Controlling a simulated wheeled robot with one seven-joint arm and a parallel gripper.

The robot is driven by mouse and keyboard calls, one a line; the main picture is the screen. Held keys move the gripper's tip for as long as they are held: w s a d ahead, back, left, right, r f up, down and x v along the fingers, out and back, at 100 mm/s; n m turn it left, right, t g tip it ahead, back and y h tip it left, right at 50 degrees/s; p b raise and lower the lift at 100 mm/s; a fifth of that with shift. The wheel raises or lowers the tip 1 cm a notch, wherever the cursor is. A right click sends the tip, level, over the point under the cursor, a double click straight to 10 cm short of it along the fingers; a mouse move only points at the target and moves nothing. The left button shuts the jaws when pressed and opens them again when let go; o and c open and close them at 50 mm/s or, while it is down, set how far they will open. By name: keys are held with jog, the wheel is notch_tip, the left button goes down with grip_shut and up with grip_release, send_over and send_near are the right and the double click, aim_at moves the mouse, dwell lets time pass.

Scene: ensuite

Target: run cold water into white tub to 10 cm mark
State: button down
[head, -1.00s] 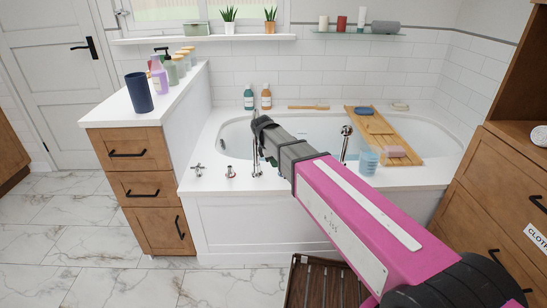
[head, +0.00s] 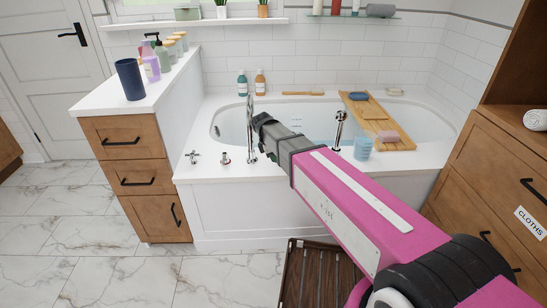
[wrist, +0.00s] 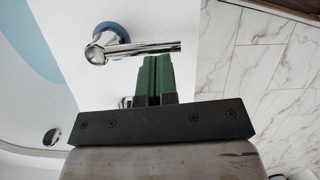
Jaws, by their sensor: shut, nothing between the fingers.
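The white tub (head: 222,205) is set in a white surround under the window. A tall chrome spout (head: 250,128) rises from its front ledge. To its left are a cross handle (head: 193,157) and a handle with a red ring (head: 225,158). In the wrist view, a chrome lever (wrist: 140,47) on a blue-ringed base (wrist: 116,30) extends across the front of my gripper (wrist: 157,57). My green fingers are shut and empty, with their tips at or very near the lever; contact is unclear. The tub's inside looks pale blue; I cannot read a level or 10 cm mark.
A hand shower (head: 339,130) and blue cup (head: 362,148) stand on the front ledge right of my arm. A wooden bath tray (head: 385,128) crosses the tub. A slatted wooden mat (head: 310,278) lies below. Drawers (head: 137,180) flank the left; floor there is clear.

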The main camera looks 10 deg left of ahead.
jog(key=shift+s+d+n, duration=0.1)
jog(key=shift+d+n, duration=0.4)
jog(key=shift+n, duration=0.2)
jog(key=shift+d, duration=0.45)
jog(key=v, duration=1)
jog(key=shift+d, duration=0.1)
dwell(5.8)
